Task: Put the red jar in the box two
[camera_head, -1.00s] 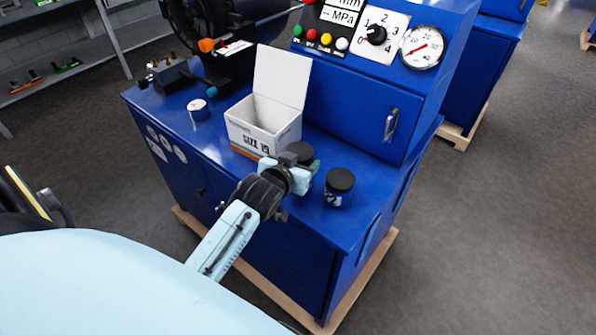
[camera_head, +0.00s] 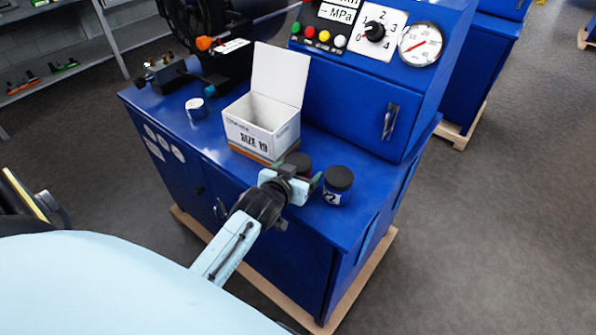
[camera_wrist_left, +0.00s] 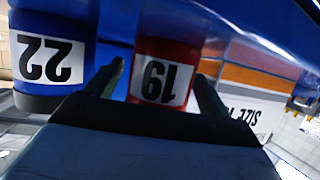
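The red jar (camera_wrist_left: 165,70) with a 19 label stands in the left wrist view between the two fingers of my left gripper (camera_wrist_left: 162,78). A narrow gap shows at the left finger; contact at the right one is unclear. In the head view, the red jar (camera_head: 301,166) shows its black lid and a little of its red side behind my left gripper (camera_head: 299,188). The white open box (camera_head: 262,128), marked SIZE 19, stands behind and left of the jar with its lid flap raised. It also shows in the left wrist view (camera_wrist_left: 262,75). My right gripper is not in view.
A blue jar (camera_head: 338,187) with a black lid and 22 label stands close right of the gripper. The blue machine's cabinet (camera_head: 350,115) rises behind. The blue top's front edge is near.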

